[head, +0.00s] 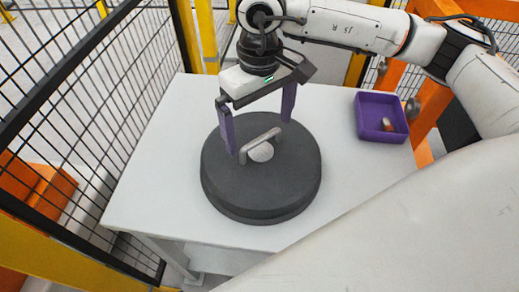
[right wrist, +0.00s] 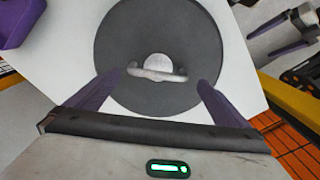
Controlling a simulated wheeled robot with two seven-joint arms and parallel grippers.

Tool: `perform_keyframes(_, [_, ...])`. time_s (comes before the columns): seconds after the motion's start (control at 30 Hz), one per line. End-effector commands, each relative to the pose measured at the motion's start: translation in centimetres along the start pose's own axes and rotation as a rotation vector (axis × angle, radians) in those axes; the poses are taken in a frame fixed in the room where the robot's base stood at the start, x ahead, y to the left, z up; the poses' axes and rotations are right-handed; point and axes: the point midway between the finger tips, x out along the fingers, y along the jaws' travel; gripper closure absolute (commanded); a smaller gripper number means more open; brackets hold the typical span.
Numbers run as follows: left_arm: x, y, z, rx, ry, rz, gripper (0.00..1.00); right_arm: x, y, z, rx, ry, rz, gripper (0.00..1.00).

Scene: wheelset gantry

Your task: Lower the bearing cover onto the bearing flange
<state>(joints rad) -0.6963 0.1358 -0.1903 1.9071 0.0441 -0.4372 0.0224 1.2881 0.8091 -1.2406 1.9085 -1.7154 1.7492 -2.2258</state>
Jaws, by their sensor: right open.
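The bearing cover (head: 228,178) is a dark grey disc with a bar handle (head: 257,140) and a light round hub on top. It rests on the white table, and it also shows in the right wrist view (right wrist: 135,75). My right gripper (head: 260,134), with purple fingers, is open above the cover, its fingers spread on either side of the handle. In the right wrist view the handle (right wrist: 157,75) lies beyond and between the fingertips. I see no separate bearing flange; it may be hidden beneath the disc. My left gripper is not in the head view.
A purple bin (head: 367,123) with a small orange and grey item inside stands at the table's right. Black mesh fencing (head: 70,110) with yellow posts runs along the left. The white table (head: 160,150) is clear around the disc.

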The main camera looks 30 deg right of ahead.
Motion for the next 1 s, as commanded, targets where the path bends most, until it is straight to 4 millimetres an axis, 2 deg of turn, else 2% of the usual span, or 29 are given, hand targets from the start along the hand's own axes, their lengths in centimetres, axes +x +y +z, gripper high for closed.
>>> perform_keyframes(0.13, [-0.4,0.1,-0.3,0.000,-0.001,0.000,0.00,1.2,0.2,0.1,0.001,-0.004,0.000,0.00])
perform_keyframes(0.4, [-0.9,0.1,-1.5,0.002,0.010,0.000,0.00,5.0,0.4,0.2,0.001,-0.002,0.000,0.00])
perform_keyframes(0.7, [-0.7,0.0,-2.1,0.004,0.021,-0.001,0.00,5.4,0.3,0.1,0.000,0.000,0.000,0.02])
perform_keyframes(1.0, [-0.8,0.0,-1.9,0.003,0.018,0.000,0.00,5.4,0.3,0.1,0.000,0.000,0.000,0.52])
